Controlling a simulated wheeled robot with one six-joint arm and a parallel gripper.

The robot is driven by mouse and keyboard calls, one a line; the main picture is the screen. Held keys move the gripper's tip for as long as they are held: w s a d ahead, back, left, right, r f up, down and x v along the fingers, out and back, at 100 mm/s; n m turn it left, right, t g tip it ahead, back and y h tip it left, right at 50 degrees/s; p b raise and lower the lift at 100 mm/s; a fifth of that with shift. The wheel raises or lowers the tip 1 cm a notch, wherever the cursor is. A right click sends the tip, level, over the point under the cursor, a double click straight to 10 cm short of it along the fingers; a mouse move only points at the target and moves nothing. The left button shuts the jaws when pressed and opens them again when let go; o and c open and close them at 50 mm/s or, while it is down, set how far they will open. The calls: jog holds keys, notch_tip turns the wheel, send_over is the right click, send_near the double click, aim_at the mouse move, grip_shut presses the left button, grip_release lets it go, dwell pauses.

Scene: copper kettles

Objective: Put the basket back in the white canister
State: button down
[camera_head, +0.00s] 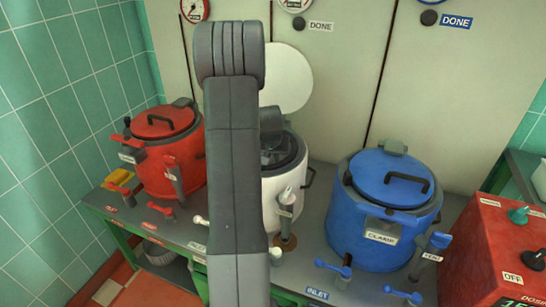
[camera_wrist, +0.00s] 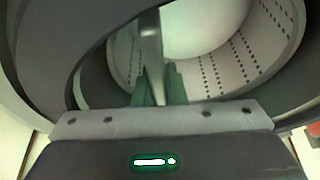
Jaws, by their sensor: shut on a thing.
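The white canister (camera_head: 283,196) stands in the middle of the bench, partly behind my arm. Its round lid (camera_head: 287,80) is swung up at the back, so its dark-rimmed mouth is open. My gripper (camera_wrist: 160,84) is at the canister's mouth and is shut on the grey upright handle of the basket (camera_wrist: 262,58). In the wrist view the basket's pale wall has rows of small holes. A dark ring curves around the basket there. My arm hides much of the mouth in the head view, and I cannot tell how deep the basket sits.
A closed red canister (camera_head: 165,150) stands to the left and a closed blue canister (camera_head: 383,205) to the right. A red control box (camera_head: 505,245) is at the far right. Small valve handles line the bench front. A cream panel wall (camera_head: 345,90) is close behind.

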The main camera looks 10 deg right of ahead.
jog(key=c, duration=1.4)
grip_release()
jog(key=shift+f, duration=0.1)
jog(key=shift+s, duration=0.1)
jog(key=v, duration=1.4)
jog(key=shift+w+f, duration=0.1)
jog(key=shift+w, duration=0.1)
jog(key=x, duration=1.3)
jog(key=shift+f, duration=0.25)
jog(key=shift+w+r, duration=0.1)
jog(key=shift+r, duration=0.05)
